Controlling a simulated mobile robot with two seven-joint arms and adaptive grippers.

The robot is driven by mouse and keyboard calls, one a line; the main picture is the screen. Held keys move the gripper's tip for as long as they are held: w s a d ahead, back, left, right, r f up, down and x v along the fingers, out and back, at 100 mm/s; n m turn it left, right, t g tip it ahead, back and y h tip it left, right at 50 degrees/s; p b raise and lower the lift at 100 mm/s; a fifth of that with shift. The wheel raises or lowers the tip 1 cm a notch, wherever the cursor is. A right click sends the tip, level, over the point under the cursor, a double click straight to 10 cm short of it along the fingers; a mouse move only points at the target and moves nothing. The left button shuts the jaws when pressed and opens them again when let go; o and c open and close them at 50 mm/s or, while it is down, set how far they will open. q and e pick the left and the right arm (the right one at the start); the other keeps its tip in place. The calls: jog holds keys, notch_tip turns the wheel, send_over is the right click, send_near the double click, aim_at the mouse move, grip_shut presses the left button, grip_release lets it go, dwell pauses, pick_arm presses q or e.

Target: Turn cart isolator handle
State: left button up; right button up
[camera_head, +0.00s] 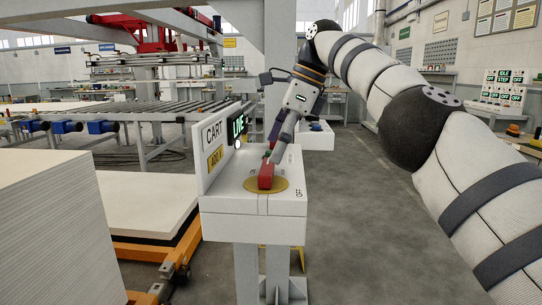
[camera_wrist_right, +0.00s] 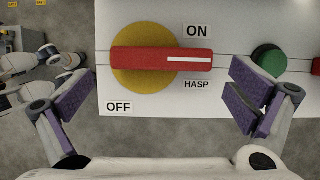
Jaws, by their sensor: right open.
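The red isolator handle (camera_head: 266,176) sits on a yellow disc (camera_head: 280,184) on top of the white cart isolator box (camera_head: 235,204). In the right wrist view the handle (camera_wrist_right: 140,59) lies level across the disc, its white line at the right end between the ON label (camera_wrist_right: 198,31) and the HASP label (camera_wrist_right: 197,84). The OFF label (camera_wrist_right: 119,106) is at lower left. My right gripper (camera_wrist_right: 160,98) is open, its purple-padded fingers wide apart on either side of the handle's length, with nothing between them. In the head view it (camera_head: 277,150) comes down behind the handle.
A green button (camera_wrist_right: 268,58) stands beside the right finger, with a red part (camera_wrist_right: 316,66) farther right. An upright CART panel (camera_head: 222,146) with a lit LIVE sign borders the box's left side. A pale sheet stack (camera_head: 55,225) stands at left. Grey floor is clear at right.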

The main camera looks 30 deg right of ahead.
jog(key=s+d, duration=0.5)
jog(key=d, duration=0.5)
jog(key=shift+s, duration=0.35)
jog(key=shift+f, duration=0.1)
